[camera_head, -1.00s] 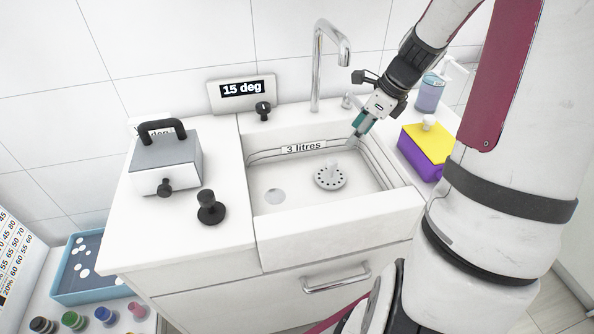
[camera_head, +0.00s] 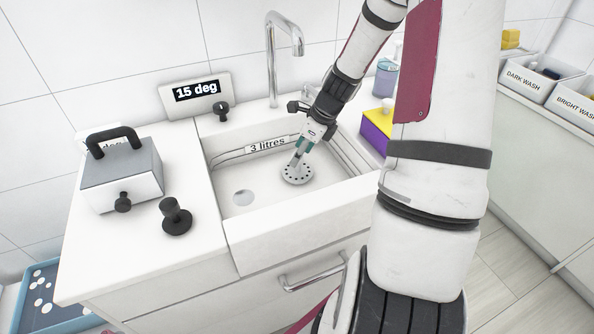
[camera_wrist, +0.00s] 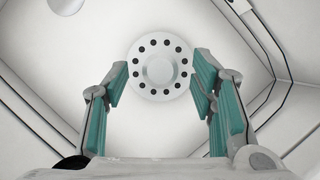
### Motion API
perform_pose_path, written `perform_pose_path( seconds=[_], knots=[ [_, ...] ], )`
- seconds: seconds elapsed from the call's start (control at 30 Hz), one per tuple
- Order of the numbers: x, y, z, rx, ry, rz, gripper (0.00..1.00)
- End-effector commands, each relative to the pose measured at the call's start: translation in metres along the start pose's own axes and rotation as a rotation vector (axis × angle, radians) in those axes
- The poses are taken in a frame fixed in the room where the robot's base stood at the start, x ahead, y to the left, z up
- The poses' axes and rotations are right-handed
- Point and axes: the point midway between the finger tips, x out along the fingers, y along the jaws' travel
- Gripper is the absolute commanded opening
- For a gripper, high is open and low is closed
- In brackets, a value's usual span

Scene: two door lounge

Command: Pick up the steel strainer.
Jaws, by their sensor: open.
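The steel strainer (camera_head: 297,175) is a pale round disc with a ring of dark holes and a central knob. It sits on the floor of the white sink (camera_head: 262,218). In the wrist view the strainer (camera_wrist: 160,68) lies ahead, between and beyond the two teal fingers. My gripper (camera_head: 299,155) is over the strainer inside the sink and hides part of its knob. In the wrist view my gripper (camera_wrist: 162,95) is open, with nothing between its fingers. I cannot tell whether a finger touches the knob.
A round drain (camera_head: 243,197) lies left of the strainer. A tap (camera_head: 272,60) stands behind the sink. A grey box with a black handle (camera_head: 122,170) and a black knob (camera_head: 176,217) are on the left counter. A purple and yellow box (camera_head: 377,127) is on the right.

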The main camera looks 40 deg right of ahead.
Motion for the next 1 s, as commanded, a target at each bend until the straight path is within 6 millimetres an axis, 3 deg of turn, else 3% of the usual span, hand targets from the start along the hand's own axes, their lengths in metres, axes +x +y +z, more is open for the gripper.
perform_pose_path(
  seconds=[0.13,0.43,0.47,0.6,0.7,1.0],
  knots=[
    [0.020,0.000,0.000,0.000,-0.001,0.002,0.51],
    [0.024,-0.001,0.000,0.000,-0.001,-0.003,0.51],
    [0.024,-0.001,0.000,0.000,-0.001,-0.002,0.49],
    [0.024,-0.001,0.000,0.000,-0.001,-0.002,0.17],
    [0.024,-0.001,0.000,0.000,-0.001,-0.002,0.00],
    [0.022,-0.001,0.001,-0.001,-0.001,-0.002,0.00]
  ],
)
